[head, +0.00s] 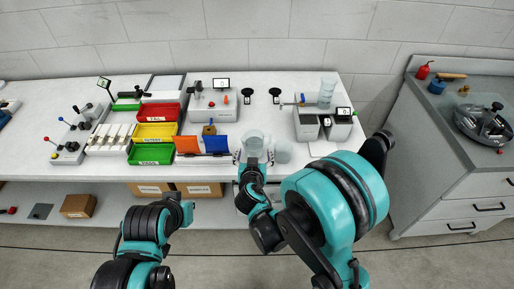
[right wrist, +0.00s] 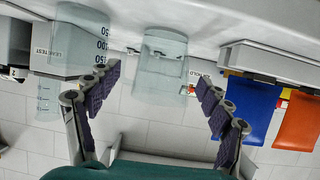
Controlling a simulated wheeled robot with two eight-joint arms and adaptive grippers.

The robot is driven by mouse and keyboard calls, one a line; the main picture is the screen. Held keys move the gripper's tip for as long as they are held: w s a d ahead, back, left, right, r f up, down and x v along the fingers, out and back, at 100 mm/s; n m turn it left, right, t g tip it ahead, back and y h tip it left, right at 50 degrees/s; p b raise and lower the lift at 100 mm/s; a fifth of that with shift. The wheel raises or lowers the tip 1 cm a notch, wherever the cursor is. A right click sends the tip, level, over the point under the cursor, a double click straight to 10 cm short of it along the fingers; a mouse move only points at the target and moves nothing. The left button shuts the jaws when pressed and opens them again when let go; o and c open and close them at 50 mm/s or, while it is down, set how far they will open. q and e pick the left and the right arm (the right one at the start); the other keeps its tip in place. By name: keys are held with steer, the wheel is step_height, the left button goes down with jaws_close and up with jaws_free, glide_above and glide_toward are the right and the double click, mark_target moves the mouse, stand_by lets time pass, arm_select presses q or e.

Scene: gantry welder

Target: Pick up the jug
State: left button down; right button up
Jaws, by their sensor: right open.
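A clear jug (right wrist: 160,65) with a handle-like shape shows in the right wrist view, ahead of and between the spread fingers of my right gripper (right wrist: 158,80). In the head view the clear jug (head: 253,139) stands near the front edge of the bench, right at my right gripper (head: 253,157). The gripper is open; I cannot tell whether a finger touches the jug. A second clear vessel, a graduated beaker (right wrist: 82,35), is beside it in the right wrist view and shows faintly in the head view (head: 283,152). My left arm is low in the head view; its fingers cannot be made out.
Blue (head: 216,145) and orange (head: 187,145) panels stand left of the jug. Red, yellow and green bins (head: 152,154) are further left. A grey device (head: 307,125) and a clear cylinder (head: 327,92) stand to the right. A grey cabinet (head: 450,185) is far right.

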mark_target(254, 149)
steer(key=b+x, duration=0.2)
steer(key=x, duration=0.3)
steer(key=shift+w+a, duration=0.1)
steer(key=shift+w, duration=0.05)
steer(key=shift+r, duration=0.1)
steer(key=c, duration=1.4)
steer(key=shift+c, duration=0.2)
steer(key=shift+r, duration=0.1)
